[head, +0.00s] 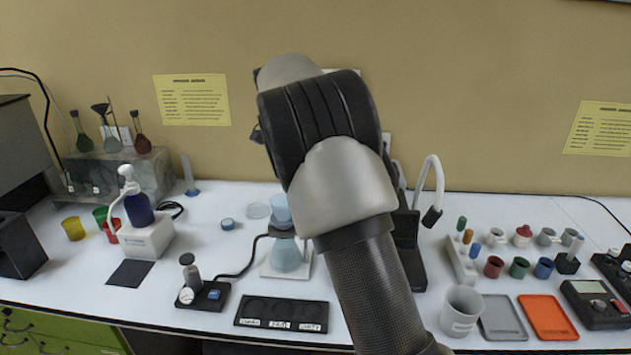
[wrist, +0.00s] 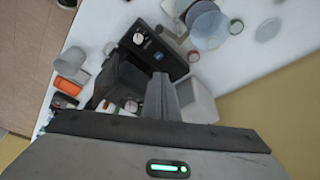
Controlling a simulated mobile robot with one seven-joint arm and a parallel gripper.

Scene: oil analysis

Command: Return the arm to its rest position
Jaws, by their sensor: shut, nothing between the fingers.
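My arm (head: 345,190) rises from the bottom of the head view, bent and standing in front of the middle of the bench. My gripper does not show there. In the wrist view my gripper (wrist: 163,92) is seen from behind, its fingers together with nothing between them. It points towards the bench, with a black device (wrist: 150,50) beyond the fingertips. How far the fingertips are from it is hard to tell.
My arm hides part of the middle. Open air lies above the bench.

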